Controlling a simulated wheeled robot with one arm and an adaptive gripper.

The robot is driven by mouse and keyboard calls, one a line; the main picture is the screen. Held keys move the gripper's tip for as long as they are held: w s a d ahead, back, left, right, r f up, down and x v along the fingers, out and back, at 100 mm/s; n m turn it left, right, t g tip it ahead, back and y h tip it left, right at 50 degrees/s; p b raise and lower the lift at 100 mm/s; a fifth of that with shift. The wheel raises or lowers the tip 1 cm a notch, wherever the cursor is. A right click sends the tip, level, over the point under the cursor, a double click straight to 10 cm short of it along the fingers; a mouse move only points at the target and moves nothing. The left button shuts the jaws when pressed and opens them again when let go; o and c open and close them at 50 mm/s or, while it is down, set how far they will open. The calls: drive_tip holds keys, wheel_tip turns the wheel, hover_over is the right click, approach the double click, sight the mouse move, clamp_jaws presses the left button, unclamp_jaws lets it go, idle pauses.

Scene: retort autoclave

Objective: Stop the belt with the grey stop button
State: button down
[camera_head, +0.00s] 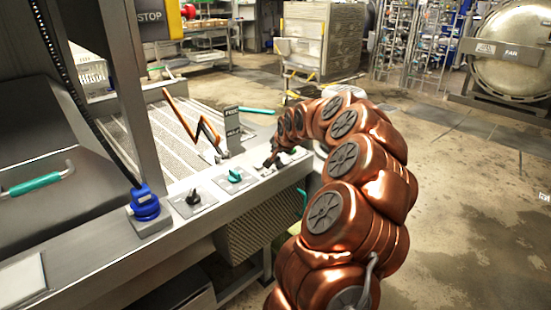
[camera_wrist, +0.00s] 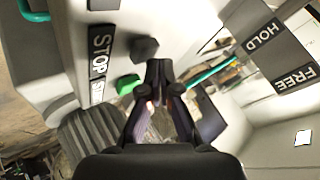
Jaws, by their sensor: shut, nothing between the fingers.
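The dark grey stop button (camera_wrist: 145,48) sits on a pale panel in the wrist view, beside a black label reading STOP (camera_wrist: 102,50). A green button (camera_wrist: 127,84) lies just below it, beside a second, partly hidden label. My gripper (camera_wrist: 158,68) is shut and empty. Its tips appear close to the grey button, just below and right of it in the picture; I cannot tell whether they touch. In the head view my gripper (camera_head: 270,161) is over the control ledge, small and dark, and the grey button cannot be made out there.
A label plate reading HOLD (camera_wrist: 264,37) and FREE is at right in the wrist view. Open floor (camera_head: 455,190) lies right of my arm.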

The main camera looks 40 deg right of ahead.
sight(276, 157)
drive_tip(key=shift+f+b, duration=0.5)
drive_tip(key=shift+b, duration=0.05)
idle(0.8)
idle(0.4)
drive_tip(key=shift+r, duration=0.95)
drive_tip(key=shift+r+p, duration=0.85)
drive_tip(key=shift+r, duration=1.65)
